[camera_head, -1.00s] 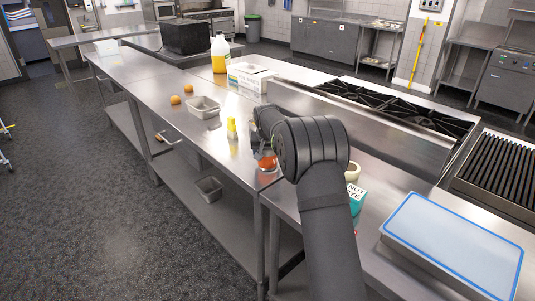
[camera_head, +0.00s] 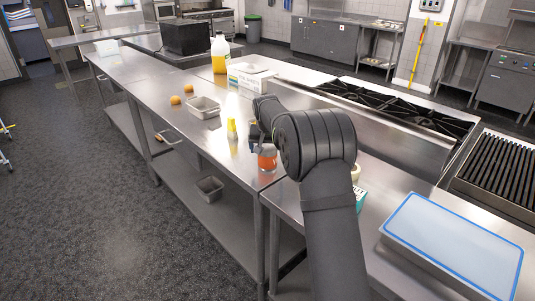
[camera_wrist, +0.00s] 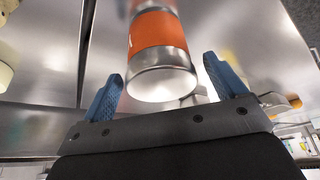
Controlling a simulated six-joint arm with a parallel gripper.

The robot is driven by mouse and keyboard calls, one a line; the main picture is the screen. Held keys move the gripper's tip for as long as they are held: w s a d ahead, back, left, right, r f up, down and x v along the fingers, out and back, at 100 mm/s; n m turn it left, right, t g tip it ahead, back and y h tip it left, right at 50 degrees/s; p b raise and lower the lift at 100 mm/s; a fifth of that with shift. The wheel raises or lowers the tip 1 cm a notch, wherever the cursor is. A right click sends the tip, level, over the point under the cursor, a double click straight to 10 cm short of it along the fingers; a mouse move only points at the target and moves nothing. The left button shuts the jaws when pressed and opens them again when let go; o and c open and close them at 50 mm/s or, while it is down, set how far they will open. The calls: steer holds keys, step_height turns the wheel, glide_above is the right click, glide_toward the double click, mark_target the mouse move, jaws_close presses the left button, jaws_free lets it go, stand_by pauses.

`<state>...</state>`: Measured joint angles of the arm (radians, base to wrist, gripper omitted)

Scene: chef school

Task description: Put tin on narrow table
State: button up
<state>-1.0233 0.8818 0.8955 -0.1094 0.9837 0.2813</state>
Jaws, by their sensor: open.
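The tin (camera_head: 267,162) has an orange label and bare metal ends. It stands on the steel counter (camera_head: 225,160), near its front edge. In the wrist view the tin (camera_wrist: 160,45) lies between and just ahead of my two blue fingertips. My gripper (camera_wrist: 163,68) is open, with a gap seen on both sides of the tin. In the head view my wrist is directly behind the tin and the fingers are mostly hidden. I cannot tell which steel surface is the narrow table.
A yellow bottle (camera_head: 232,128) stands close behind the tin. A metal pan (camera_head: 204,107), two orange-brown round items and a large jug (camera_head: 220,54) are farther back. A teal carton (camera_head: 360,198) is partly behind my arm. A blue-rimmed board (camera_head: 453,246) lies at right.

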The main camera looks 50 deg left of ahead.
steer(key=v, duration=0.8)
steer(key=shift+r, duration=0.2)
steer(key=shift+f, duration=0.1)
steer(key=x, duration=1.2)
steer(key=shift+f, duration=0.2)
step_height(320, 180, up, 3)
steer(key=shift+f, duration=0.1)
steer(key=shift+r, duration=0.5)
steer(key=shift+o, duration=1.2)
